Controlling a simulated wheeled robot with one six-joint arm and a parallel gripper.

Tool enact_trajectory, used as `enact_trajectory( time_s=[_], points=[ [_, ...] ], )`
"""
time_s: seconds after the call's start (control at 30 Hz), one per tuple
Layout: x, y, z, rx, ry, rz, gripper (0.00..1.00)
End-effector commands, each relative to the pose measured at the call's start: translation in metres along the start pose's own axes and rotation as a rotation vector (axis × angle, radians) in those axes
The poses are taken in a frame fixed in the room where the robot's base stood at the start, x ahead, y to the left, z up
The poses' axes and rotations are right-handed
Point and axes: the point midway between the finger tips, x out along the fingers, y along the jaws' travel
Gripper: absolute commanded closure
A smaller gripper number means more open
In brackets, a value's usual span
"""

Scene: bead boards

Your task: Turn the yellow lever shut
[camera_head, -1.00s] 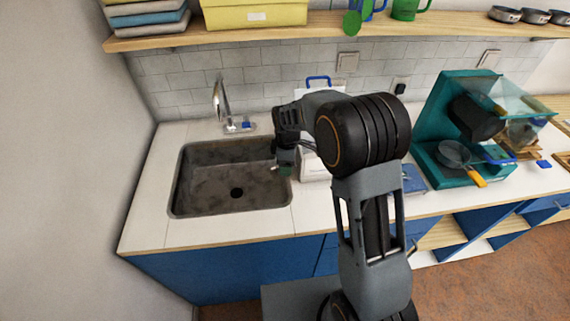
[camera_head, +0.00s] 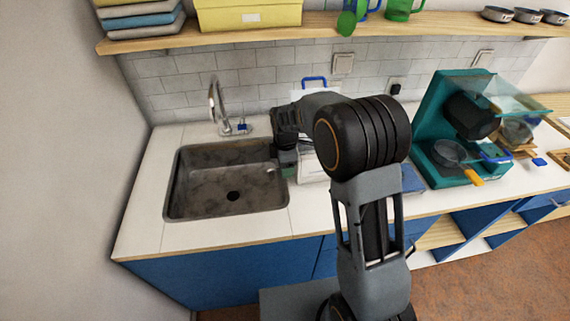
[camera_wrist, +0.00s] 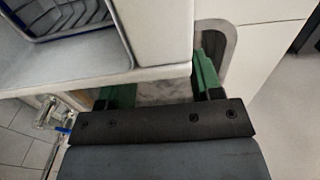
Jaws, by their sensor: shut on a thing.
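No lever that is clearly yellow and a lever shows. The one yellow-orange part at working height is the handle (camera_head: 472,181) of a round dark pan (camera_head: 449,154) at the teal machine, on the right in the head view. My gripper (camera_head: 286,168) is far to the left of it, low over the sink's right edge. In the wrist view my gripper's green fingers (camera_wrist: 163,86) stand apart, with a white box-like thing (camera_wrist: 165,35) at them. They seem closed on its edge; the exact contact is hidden.
The sink (camera_head: 185,208) lies left of my gripper, with a tap (camera_head: 213,105) and its blue lever (camera_head: 242,127) behind. The teal machine (camera_head: 430,115) stands right. A wooden shelf (camera_head: 350,29) runs above. The counter left of the sink is clear.

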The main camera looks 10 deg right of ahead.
Motion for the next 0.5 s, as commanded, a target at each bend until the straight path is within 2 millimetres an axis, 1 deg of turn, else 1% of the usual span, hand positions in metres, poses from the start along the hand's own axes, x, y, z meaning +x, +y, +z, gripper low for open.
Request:
enact_trajectory(
  time_s=[0.1,0.13,0.2,0.37,0.5],
  points=[
    [-0.0009,0.0005,-0.0002,-0.003,-0.001,0.002,0.64],
    [-0.0009,0.0005,-0.0002,-0.003,-0.001,0.002,0.38],
    [-0.0008,0.0005,-0.0001,-0.002,-0.001,0.002,0.31],
    [-0.0005,0.0003,0.0001,-0.001,-0.001,0.002,0.16],
    [-0.0003,0.0002,0.0002,0.0,-0.001,0.001,0.15]
  ],
)
